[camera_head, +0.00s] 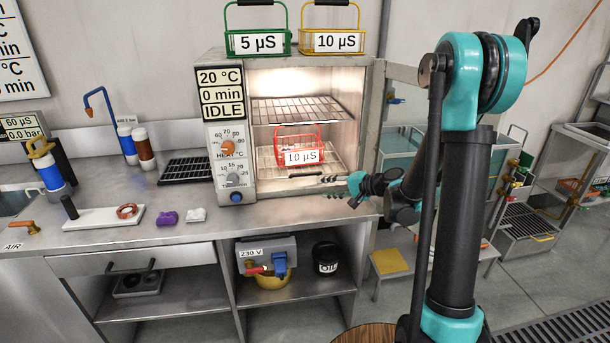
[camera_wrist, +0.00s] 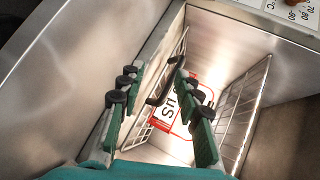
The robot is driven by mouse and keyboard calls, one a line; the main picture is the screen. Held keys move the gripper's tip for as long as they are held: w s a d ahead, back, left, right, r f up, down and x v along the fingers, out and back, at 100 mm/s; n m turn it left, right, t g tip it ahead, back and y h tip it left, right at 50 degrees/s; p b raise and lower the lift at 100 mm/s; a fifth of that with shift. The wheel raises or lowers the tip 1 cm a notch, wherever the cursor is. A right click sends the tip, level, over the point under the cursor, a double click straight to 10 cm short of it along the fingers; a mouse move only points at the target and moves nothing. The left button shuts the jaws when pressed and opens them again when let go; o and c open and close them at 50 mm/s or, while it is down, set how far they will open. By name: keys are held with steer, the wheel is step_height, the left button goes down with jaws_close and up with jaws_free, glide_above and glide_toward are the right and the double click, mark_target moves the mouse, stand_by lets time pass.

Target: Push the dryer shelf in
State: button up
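The dryer (camera_head: 228,123) stands on the bench with its door (camera_head: 403,74) open to the right. Inside are an upper wire shelf (camera_head: 295,110) and a lower wire shelf (camera_head: 268,160). My gripper (camera_head: 326,184) is at the dryer mouth, by the front right of the lower shelf. In the wrist view my gripper (camera_wrist: 160,115) has its fingers apart, with the lower shelf (camera_wrist: 172,80) seen between them. I cannot tell whether they touch it.
A green 5 µS basket (camera_head: 258,42) and a yellow 10 µS basket (camera_head: 332,41) stand on top of the dryer. A black rack (camera_head: 186,170) lies on the bench to its left. The open door is close to my arm on the right.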

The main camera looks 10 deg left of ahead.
mark_target(307, 175)
steer(key=w+y, duration=0.1)
steer(key=w, duration=0.1)
steer(key=w+a+m, duration=0.1)
steer(key=w, duration=0.1)
steer(key=w+a+m+t+y, duration=0.1)
steer(key=w, duration=0.1)
steer(key=shift+a+y, duration=0.1)
steer(key=shift+y, duration=0.2)
steer(key=shift+x, duration=3.75)
steer(key=shift+w+r, duration=0.1)
steer(key=shift+c, duration=0.4)
jaws_close()
